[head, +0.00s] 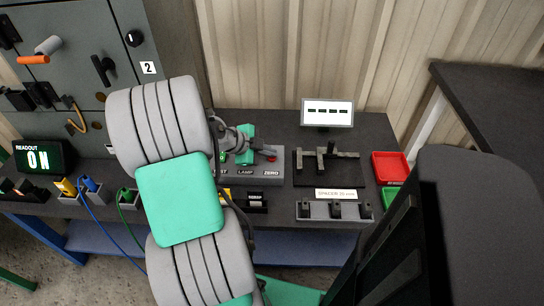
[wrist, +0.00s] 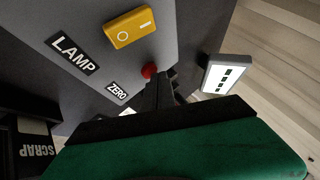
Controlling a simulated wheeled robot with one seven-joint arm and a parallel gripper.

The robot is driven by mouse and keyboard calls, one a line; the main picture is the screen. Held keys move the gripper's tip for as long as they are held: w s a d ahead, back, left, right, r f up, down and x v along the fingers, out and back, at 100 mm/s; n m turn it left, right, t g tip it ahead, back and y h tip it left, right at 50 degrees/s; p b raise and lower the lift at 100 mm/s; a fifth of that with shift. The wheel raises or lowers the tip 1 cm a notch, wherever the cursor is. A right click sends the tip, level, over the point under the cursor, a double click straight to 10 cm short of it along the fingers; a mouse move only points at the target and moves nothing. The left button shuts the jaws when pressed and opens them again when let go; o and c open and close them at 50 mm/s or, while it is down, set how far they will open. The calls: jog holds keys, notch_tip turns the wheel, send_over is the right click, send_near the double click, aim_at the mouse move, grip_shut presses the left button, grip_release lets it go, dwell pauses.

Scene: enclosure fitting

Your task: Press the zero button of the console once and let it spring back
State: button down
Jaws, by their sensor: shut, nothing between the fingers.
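The console (head: 225,178) is a grey box on the dark bench, with LAMP and ZERO labels on its front. The zero button is a small red button (wrist: 149,71) by the ZERO label (wrist: 118,90) in the wrist view. It also shows as a red spot (head: 271,159) in the head view. My gripper (wrist: 160,82) is shut and empty, its dark fingertips just beside the red button. I cannot tell whether they touch it. In the head view my arm hides the console's left part. A small display (head: 328,111) behind shows several dashes.
A yellow rocker switch (wrist: 130,27) sits on the console near the button. A dark fixture (head: 327,168) stands right of the console, with a red bin (head: 391,167) and a green bin (head: 388,197) beyond. A READOUT screen (head: 40,158) shows ON at left.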

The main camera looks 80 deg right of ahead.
aim_at(269, 158)
jog(key=shift+r+p, duration=0.3)
jog(key=shift+r, duration=0.55)
jog(key=shift+r+p, duration=1.25)
jog(key=shift+r, duration=1.3)
